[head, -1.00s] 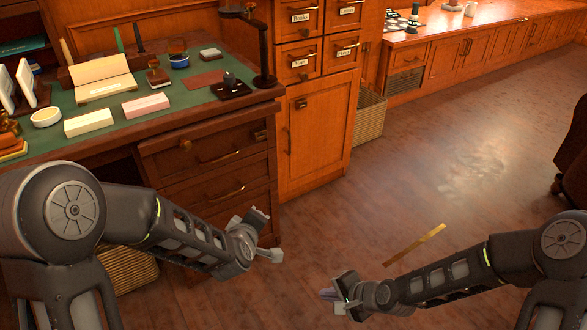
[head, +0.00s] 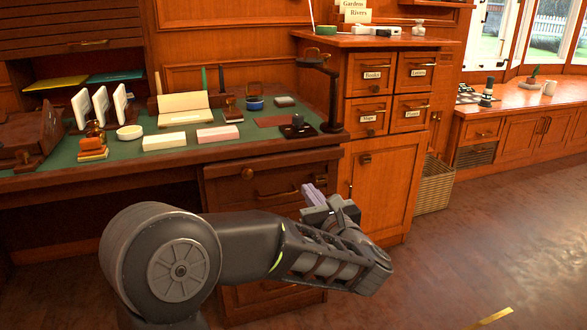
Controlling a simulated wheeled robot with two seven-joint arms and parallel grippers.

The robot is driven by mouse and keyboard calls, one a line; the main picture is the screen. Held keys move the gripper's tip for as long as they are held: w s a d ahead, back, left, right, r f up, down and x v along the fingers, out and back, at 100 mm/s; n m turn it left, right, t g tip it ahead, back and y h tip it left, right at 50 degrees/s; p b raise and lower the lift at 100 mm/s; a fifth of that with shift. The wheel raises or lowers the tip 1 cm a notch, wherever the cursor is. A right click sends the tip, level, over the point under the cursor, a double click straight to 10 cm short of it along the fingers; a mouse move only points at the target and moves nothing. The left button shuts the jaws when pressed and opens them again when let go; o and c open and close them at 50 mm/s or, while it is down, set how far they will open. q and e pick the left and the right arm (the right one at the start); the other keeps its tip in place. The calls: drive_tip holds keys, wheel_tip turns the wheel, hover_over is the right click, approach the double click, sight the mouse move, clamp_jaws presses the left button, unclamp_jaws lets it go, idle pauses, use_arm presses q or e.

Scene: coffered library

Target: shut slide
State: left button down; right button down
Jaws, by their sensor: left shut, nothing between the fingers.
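A dark wooden slide (head: 285,164) shows as a flat board below the desk top, at the right end of the desk. A round knob (head: 247,173) sits at its front. I cannot tell exactly how far it stands out. My left gripper (head: 310,192) is in front of the desk's right pedestal, lower than the slide and to the right of the knob. Its pale fingers are shut, empty, and point up. I see no clear contact with the desk. My left forearm hides the lower part of the pedestal. My right gripper is out of view.
The desk (head: 100,176) holds a lamp stand (head: 330,90), boxes and stamps. A drawer with a brass handle (head: 275,193) is below the slide. A labelled cabinet (head: 388,180) adjoins on the right, then a wicker basket (head: 434,187). The floor at right is mostly open.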

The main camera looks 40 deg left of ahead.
use_arm(q)
drive_tip(key=p, duration=0.5)
approach(287, 161)
drive_tip(key=b+x, duration=0.1)
drive_tip(key=x, duration=0.4)
drive_tip(key=shift+w+a+f, duration=0.1)
drive_tip(key=shift+w+a, duration=0.05)
drive_tip(key=shift+a, duration=0.15)
drive_tip(key=shift+w+a, duration=0.4)
drive_tip(key=shift+a, duration=0.05)
